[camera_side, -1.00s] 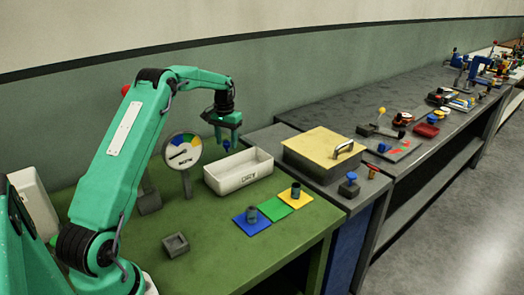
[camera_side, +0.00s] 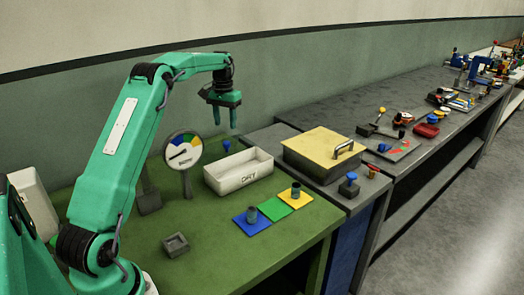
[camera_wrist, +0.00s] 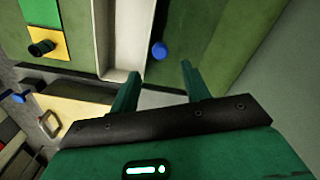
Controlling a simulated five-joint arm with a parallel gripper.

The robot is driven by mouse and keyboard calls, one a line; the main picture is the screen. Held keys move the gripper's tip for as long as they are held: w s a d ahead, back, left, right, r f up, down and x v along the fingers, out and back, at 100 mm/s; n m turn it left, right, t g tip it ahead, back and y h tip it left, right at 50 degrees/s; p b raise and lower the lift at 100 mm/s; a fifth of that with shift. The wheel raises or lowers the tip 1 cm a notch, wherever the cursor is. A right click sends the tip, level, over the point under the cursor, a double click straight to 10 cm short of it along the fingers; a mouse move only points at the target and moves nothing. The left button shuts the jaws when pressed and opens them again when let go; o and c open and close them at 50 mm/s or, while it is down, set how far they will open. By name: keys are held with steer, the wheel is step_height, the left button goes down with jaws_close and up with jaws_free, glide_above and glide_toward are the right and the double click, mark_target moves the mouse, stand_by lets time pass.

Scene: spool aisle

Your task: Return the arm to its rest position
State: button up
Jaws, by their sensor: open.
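My gripper (camera_side: 223,112) is open and empty, raised above the far side of the green table (camera_side: 215,245). It hangs over the area behind the white tray marked DRY (camera_side: 237,185). In the wrist view its two fingers (camera_wrist: 158,85) are spread apart with nothing between them. A blue knob (camera_side: 227,145) stands behind the tray, below the gripper; it also shows in the wrist view (camera_wrist: 159,50) beyond the fingertips. My teal arm reaches up from the left and bends over to the right.
A dial on a stand (camera_side: 184,152) is left of the tray. Blue (camera_side: 240,225), green (camera_side: 272,210) and yellow (camera_side: 303,200) squares lie in front, with dark cylinders on blue and yellow. A yellow-lidded box (camera_side: 318,145) is at right. A small grey block (camera_side: 176,244) sits front left.

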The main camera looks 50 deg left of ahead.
steer(key=shift+r, duration=0.2)
steer(key=shift+d+r, duration=0.45)
steer(key=shift+d, duration=0.05)
steer(key=s+d+r+m+t, duration=0.1)
steer(key=s+d+r, duration=0.45)
steer(key=d, duration=0.45)
steer(key=s+d+r+m+t, duration=0.2)
steer(key=s+d+r, duration=0.3)
steer(key=d, duration=0.5)
steer(key=s+d+f+m+t, duration=0.1)
steer(key=s+d+f, duration=0.1)
steer(key=s+d, duration=0.4)
steer(key=s+d+f+m+t, duration=0.1)
steer(key=s+d+f, duration=0.1)
steer(key=s+d, duration=0.4)
steer(key=s, duration=0.5)
steer(key=shift+d+t, duration=0.25)
steer(key=shift+t, duration=0.05)
